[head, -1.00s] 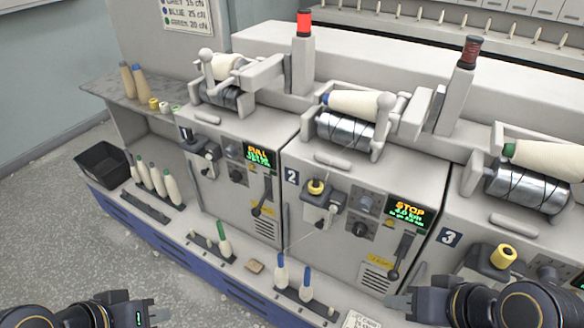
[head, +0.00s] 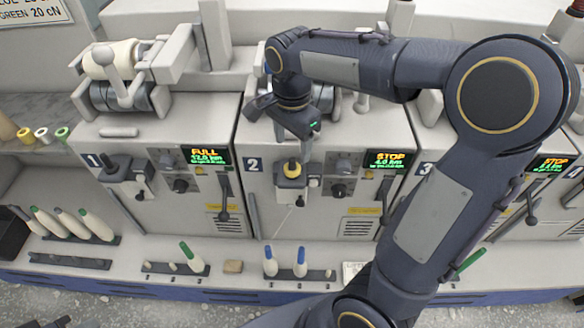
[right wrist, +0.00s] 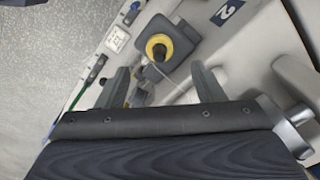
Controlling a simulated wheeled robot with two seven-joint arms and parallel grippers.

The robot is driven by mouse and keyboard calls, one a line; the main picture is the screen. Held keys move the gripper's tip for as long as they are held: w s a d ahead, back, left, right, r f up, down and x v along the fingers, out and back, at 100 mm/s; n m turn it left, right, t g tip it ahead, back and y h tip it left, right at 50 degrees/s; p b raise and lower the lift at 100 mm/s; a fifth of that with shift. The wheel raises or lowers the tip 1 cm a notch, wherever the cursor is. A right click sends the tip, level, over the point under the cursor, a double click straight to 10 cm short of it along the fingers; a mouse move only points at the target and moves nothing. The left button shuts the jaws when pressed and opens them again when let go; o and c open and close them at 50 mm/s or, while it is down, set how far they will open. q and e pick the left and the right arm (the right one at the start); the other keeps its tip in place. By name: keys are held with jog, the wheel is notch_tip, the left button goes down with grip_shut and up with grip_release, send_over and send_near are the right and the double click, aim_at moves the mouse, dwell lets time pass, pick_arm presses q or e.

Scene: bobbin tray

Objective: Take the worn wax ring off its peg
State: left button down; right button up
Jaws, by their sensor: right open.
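The worn wax ring (head: 291,166) is yellow and sits on its peg on the front of unit 2. In the right wrist view, the ring (right wrist: 158,47) shows around a dark centre on a grey block. My right gripper (head: 291,146) is just above the ring in the head view, pointing down. In the right wrist view, the right gripper (right wrist: 160,68) has its two fingers wide apart with nothing between them, and the ring lies beyond the fingertips. Only a dark bit of my left gripper (head: 60,322) shows at the bottom left edge.
The unit 2 display (head: 390,160) and a black lever (head: 385,197) are right of the peg. Two blue-topped cones (head: 285,262) stand on the shelf below. My right arm hides unit 2's upper package and parts of unit 3.

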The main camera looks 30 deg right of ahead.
aim_at(292, 159)
notch_tip(292, 159, down, 7)
jog(key=shift+r, duration=0.1)
dwell(0.3)
jog(key=c, duration=1.1)
